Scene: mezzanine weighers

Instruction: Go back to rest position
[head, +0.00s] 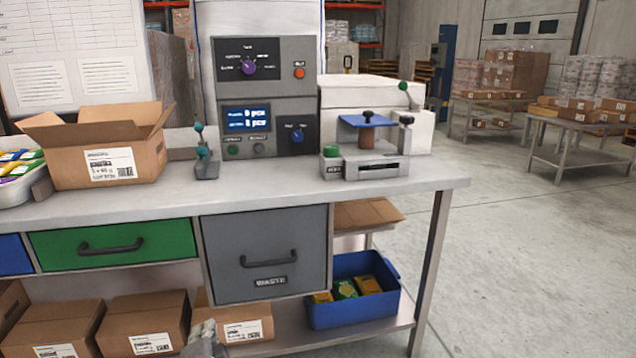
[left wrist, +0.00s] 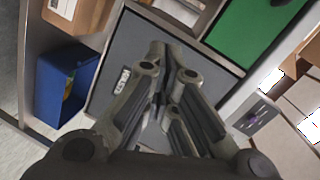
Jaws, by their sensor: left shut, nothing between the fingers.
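My left gripper (head: 205,338) shows only in part at the bottom edge of the head view, low in front of the workbench (head: 420,182). In the left wrist view my left gripper (left wrist: 164,60) has its fingers together with nothing between them. Behind the fingers in that view is the grey waste drawer (left wrist: 110,70), which is closed; it also shows in the head view (head: 265,232). My right gripper is in neither view.
A green drawer (head: 113,244) is closed beside the waste drawer. Cardboard boxes (head: 143,318) and a blue bin (head: 350,312) with packets stand on the lower shelf. An open carton (head: 108,165) and a weighing unit (head: 365,160) stand on the bench.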

